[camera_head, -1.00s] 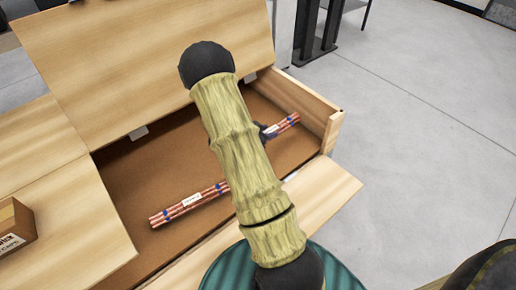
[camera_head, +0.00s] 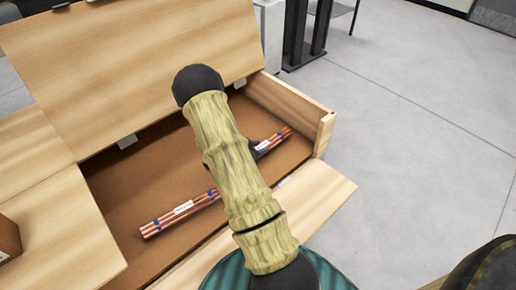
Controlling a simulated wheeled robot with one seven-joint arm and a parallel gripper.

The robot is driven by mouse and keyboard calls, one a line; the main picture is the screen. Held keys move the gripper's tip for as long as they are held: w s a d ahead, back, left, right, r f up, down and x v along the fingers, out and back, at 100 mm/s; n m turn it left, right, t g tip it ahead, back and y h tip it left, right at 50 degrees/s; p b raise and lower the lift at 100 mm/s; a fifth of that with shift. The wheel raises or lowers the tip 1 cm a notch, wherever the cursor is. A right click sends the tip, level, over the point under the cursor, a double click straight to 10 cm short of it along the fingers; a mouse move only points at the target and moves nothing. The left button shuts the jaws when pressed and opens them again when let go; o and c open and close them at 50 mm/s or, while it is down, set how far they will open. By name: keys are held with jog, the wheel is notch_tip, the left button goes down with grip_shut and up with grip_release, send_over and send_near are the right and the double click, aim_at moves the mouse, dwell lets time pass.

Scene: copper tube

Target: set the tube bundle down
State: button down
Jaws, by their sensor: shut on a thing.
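The tube bundle (camera_head: 183,209) is a set of long copper tubes with blue bands and white labels. It lies lengthwise over the brown floor of an open wooden box (camera_head: 104,192), inside its walls. My arm crosses the middle of the bundle and hides that part. My gripper (camera_head: 256,150) shows only as a small dark piece beside the arm, at the bundle, and is shut on it. Whether the bundle touches the box floor cannot be told.
The box's wooden lid (camera_head: 130,60) stands raised behind it. A wooden panel (camera_head: 318,203) lies along the front. A small cardboard box (camera_head: 8,240) sits at the left edge. Dark posts (camera_head: 305,35) stand behind. The grey floor (camera_head: 420,130) at right is clear.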

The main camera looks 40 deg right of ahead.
jog(key=c, duration=0.9)
grip_release()
jog(key=shift+a, duration=0.1)
jog(key=p+v, duration=0.2)
jog(key=v, duration=1)
jog(key=w+a+r+n+t+y, duration=0.2)
jog(key=a+r+n+t+y, duration=0.15)
jog(key=a+y, duration=0.2)
jog(key=w+a+r+n+t+y, duration=0.2)
jog(key=a+r+n+y, duration=0.3)
jog(key=a, duration=0.2)
jog(key=s+a+r+n+g, duration=0.1)
jog(key=s+n, duration=0.1)
jog(key=s, duration=0.3)
jog(key=s+a+r+n+g+y, duration=0.1)
jog(key=s+r+n+g, duration=0.1)
jog(key=s, duration=0.4)
jog(key=s+a+r+n+g+y, duration=0.1)
jog(key=s+a+r+n, duration=0.1)
jog(key=s+n, duration=0.2)
jog(key=shift+s, duration=0.95)
jog(key=shift+g, duration=0.25)
